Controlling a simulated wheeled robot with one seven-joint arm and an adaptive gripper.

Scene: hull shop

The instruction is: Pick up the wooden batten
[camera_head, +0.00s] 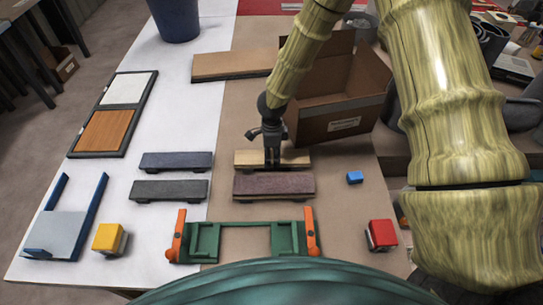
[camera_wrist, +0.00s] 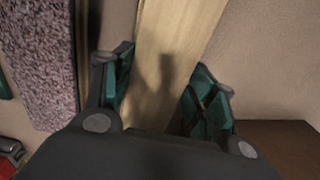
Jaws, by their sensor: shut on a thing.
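The wooden batten (camera_head: 297,156) is a pale, light-wood strip lying crosswise in the middle of the table in the head view. My gripper (camera_head: 272,160) reaches down onto its middle from above. In the wrist view the batten (camera_wrist: 172,40) runs between the two green-padded fingers of my gripper (camera_wrist: 163,66), one on each side. The fingers are shut on it. Whether the batten touches the table or hangs just above it, I cannot tell. Its middle is partly hidden by the gripper in the head view.
A purplish batten (camera_head: 275,187) lies close in front, with two dark battens (camera_head: 176,161) to the left. A green frame with orange ends (camera_head: 243,223) is nearer. An open cardboard box (camera_head: 345,95) stands behind right.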

